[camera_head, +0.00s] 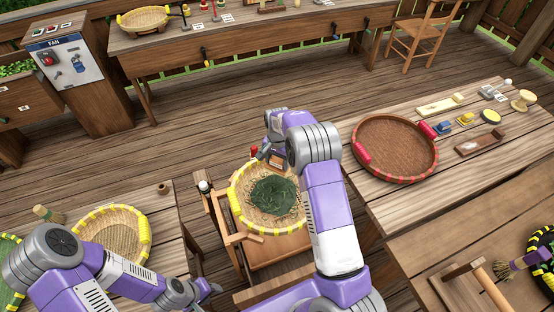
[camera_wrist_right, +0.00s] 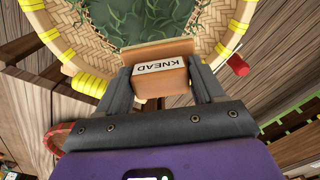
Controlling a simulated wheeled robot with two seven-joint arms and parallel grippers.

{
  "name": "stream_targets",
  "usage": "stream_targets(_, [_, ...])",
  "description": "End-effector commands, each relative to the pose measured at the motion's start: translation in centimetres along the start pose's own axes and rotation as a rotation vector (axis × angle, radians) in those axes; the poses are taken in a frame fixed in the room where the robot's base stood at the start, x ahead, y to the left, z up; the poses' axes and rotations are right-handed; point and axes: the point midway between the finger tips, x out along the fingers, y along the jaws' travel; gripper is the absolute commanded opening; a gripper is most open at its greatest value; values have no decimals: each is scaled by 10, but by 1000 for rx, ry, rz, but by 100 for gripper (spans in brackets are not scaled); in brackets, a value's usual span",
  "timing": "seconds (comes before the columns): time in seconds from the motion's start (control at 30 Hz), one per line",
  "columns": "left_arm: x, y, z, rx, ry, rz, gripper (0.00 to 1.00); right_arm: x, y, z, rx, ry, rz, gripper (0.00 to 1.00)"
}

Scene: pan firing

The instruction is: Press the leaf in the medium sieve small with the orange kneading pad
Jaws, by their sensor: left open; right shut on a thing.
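The medium sieve (camera_head: 237,203) is a round woven basket with yellow wraps on its rim, on a wooden stand at the centre of the head view. A pile of dark green leaf (camera_head: 275,197) lies in it; thin leaves also show in the right wrist view (camera_wrist_right: 150,18). My right gripper (camera_head: 274,156) is shut on the orange kneading pad (camera_wrist_right: 160,84), labelled KNEAD, at the sieve's far rim. Whether the pad touches the leaf cannot be told. My left gripper (camera_head: 206,290) is open and looks empty, low in the head view, left of the stand.
A left table holds another yellow-wrapped sieve (camera_head: 145,232) and a brush (camera_head: 47,214). A right table holds a red-wrapped round tray (camera_head: 395,178) and several small tools. A wooden stool-like frame (camera_head: 270,275) carries the sieve. A fan cabinet (camera_head: 75,70) stands at the back left.

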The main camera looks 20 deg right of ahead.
Motion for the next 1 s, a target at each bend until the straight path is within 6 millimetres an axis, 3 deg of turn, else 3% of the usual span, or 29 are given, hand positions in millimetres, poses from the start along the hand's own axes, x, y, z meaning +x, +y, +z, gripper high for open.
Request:
stream_targets(0.27, [17, -6, -1, 0, 1, 0, 43, 24, 0, 0, 0, 0, 0, 1])
stream_targets(0.77, [64, -24, -3, 0, 1, 0, 43, 94, 1, 1, 0, 0, 0, 1])
stream_targets(1.0, [59, -22, -3, 0, 1, 0, 43, 87, 1, 1, 0, 1, -1, 1])
